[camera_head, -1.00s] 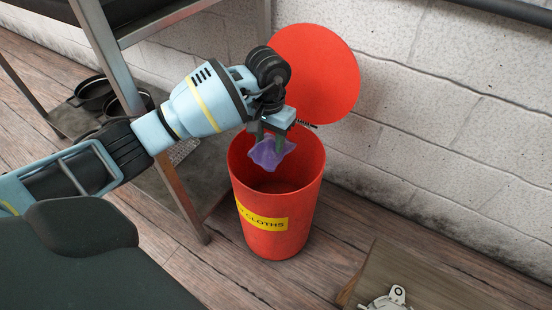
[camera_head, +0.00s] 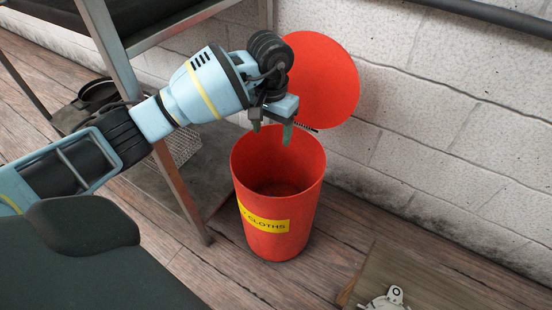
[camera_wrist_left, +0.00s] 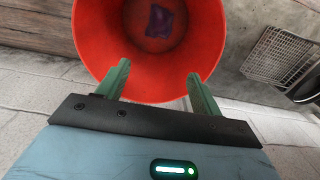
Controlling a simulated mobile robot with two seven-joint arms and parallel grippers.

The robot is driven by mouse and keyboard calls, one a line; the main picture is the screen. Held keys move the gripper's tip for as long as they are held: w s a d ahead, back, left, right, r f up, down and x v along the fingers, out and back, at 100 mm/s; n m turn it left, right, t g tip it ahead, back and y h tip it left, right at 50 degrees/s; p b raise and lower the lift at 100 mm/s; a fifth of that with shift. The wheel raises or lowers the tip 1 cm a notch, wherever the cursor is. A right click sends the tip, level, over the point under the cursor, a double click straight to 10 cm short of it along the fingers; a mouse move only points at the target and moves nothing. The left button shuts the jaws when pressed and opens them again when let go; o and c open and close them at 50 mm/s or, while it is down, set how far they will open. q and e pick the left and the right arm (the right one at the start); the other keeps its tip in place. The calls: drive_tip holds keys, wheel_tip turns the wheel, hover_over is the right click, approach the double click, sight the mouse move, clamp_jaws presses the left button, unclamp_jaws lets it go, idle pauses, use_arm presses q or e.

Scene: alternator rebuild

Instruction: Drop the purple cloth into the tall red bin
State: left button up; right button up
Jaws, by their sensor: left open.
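The tall red bin (camera_head: 278,195) stands upright on the wooden floor with its round red lid (camera_head: 325,80) raised behind it. A yellow label with "CLOTHS" on it is on its front. My left gripper (camera_head: 271,132) is open and empty above the bin's rim; its two green fingertips are apart. In the left wrist view the purple cloth (camera_wrist_left: 159,21) lies down inside the bin, clear of the fingers (camera_wrist_left: 160,85). In the head view the bin's front wall hides the cloth. My right gripper is not in view.
A metal-framed shelf (camera_head: 170,165) stands left of the bin, with dark pans (camera_head: 95,97) and a wire basket (camera_head: 183,143) on its lower level. A white block wall (camera_head: 450,130) is behind. A wooden board (camera_head: 420,275) with a metal part is at lower right.

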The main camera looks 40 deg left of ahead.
use_arm(q)
drive_tip(key=shift+r+p, duration=0.35)
drive_tip(key=shift+r, duration=1.2)
